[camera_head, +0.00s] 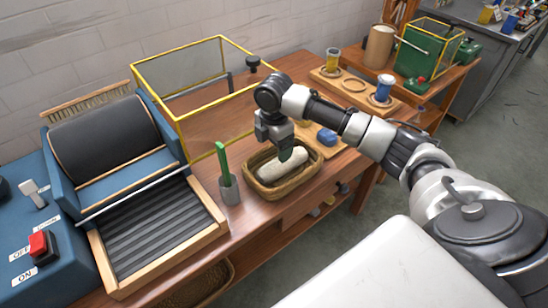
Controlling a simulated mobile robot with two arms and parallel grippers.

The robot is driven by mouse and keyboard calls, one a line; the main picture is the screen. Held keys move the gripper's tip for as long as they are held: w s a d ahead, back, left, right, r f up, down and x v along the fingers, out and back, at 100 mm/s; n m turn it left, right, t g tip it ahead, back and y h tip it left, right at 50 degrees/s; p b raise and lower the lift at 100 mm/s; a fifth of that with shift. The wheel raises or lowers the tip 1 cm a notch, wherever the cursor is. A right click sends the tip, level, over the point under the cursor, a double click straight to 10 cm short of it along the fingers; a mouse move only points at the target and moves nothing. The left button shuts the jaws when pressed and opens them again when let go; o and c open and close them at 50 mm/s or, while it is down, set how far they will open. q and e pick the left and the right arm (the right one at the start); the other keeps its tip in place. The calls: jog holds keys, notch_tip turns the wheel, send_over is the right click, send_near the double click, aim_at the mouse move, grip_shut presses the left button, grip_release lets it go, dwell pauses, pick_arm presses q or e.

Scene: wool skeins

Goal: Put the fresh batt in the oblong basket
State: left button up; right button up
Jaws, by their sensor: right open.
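The oblong wicker basket (261,188) stands on the wooden table near its front edge. A white rolled batt (270,171) lies inside it along its length. My right gripper (287,156) is above the basket, pointing down, with its fingertips at or just above the batt's far end. It is open; whether a finger touches the batt I cannot tell. The gripper hides a part of the batt and of the basket's back rim. My left gripper is not in view.
A grey cup with a green-handled tool (226,176) stands close left of the basket. The carding machine (115,150) with red button and ribbed tray is further left. A yellow-framed clear box (191,112) stands behind. A blue item (327,137) lies right of the basket.

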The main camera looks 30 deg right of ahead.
jog(key=shift+r, duration=1.45)
